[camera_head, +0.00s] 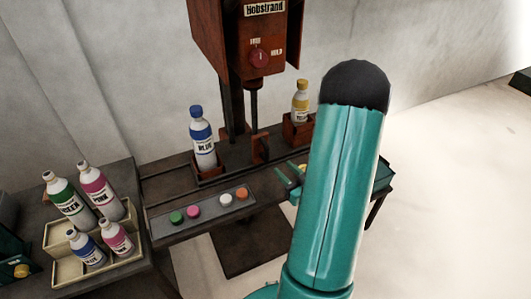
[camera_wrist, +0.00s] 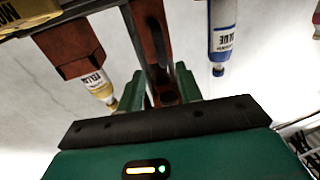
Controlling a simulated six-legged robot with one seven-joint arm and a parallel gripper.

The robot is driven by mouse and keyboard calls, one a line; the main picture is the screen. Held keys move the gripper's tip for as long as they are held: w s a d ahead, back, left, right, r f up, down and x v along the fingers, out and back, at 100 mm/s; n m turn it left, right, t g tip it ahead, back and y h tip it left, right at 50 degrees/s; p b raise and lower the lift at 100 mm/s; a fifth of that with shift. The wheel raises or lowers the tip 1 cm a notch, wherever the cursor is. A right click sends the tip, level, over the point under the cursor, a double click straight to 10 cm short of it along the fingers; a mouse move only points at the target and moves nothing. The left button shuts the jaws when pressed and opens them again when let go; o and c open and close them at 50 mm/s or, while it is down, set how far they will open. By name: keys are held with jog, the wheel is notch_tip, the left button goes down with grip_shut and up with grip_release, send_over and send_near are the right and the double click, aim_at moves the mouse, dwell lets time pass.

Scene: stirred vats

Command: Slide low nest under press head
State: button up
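A blue-capped bottle (camera_head: 203,145) stands in a low brown nest (camera_head: 209,174) on the press bed, left of the press rod (camera_head: 254,100). A yellow-capped bottle (camera_head: 300,102) stands in a taller brown nest (camera_head: 297,131) to the right. A small upright brown tab (camera_head: 261,149) stands between the nests. My gripper (camera_head: 288,179) is open in front of the bed, right of the tab. In the wrist view the gripper (camera_wrist: 158,88) has a brown upright (camera_wrist: 150,35) between its spread fingers; contact cannot be told. The yellow bottle's nest (camera_wrist: 70,46) and the blue bottle (camera_wrist: 222,28) flank it.
A front panel carries green, pink, white and orange buttons (camera_head: 209,206). A cream crate (camera_head: 63,275) with several bottles stands on the left side table. The red-brown press housing (camera_head: 240,40) has a red knob. My arm hides the bed's right part.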

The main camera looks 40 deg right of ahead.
aim_at(268, 155)
jog(key=w, duration=1)
jog(key=shift+d, duration=0.4)
grip_shut()
